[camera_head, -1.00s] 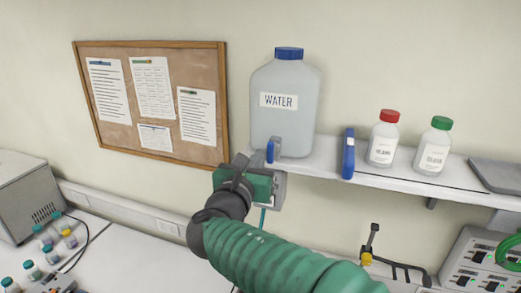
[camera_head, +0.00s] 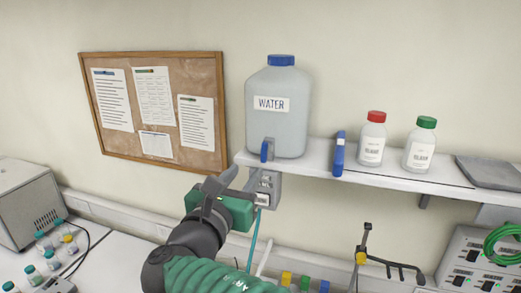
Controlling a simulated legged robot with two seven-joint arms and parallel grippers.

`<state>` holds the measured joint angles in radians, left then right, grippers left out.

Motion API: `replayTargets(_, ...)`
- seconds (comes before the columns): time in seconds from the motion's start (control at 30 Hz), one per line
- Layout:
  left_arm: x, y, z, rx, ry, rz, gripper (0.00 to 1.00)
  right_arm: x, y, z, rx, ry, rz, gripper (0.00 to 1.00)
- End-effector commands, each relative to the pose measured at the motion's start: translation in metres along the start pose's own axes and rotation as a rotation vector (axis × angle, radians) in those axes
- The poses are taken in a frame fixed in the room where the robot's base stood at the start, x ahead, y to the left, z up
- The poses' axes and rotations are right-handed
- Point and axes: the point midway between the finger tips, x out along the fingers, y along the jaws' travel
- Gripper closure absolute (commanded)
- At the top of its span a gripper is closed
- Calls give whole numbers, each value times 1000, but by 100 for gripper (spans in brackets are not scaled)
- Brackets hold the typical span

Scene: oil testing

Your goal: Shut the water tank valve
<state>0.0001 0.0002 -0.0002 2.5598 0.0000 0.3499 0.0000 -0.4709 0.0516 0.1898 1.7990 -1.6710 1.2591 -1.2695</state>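The water tank (camera_head: 277,122) is a translucent jug with a blue cap and a WATER label, upright on the wall shelf. Its valve (camera_head: 266,150) has a blue handle that looks upright, low on the tank's front at the shelf's left end. My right gripper (camera_head: 236,180), dark grey and green, is below and left of the valve, apart from the handle. Its fingers are seen from behind, and their gap is unclear. No object shows in it. My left gripper is out of view.
The shelf (camera_head: 300,168) also holds a blue upright item (camera_head: 338,154), a red-capped bottle (camera_head: 371,140) and a green-capped bottle (camera_head: 420,145). A grey box (camera_head: 265,186) and blue-green tube hang below its left end. A corkboard (camera_head: 155,70) is on the wall.

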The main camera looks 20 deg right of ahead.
Motion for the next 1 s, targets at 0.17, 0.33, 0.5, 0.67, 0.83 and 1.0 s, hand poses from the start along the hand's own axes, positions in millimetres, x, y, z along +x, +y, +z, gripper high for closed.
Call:
replayTargets(0.17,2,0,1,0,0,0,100,-11,2,-2,0,3,1,64)
replayTargets(0.33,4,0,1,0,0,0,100,-25,3,-3,-2,3,1,64)
replayTargets(0.5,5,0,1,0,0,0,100,-40,4,-2,-2,2,1,64)
replayTargets(0.67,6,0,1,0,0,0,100,-51,2,-1,-1,2,0,64)
replayTargets(0.83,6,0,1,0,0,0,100,-51,2,-1,-1,2,-1,64)
replayTargets(1.0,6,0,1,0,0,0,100,-50,3,-2,-2,3,-1,64)
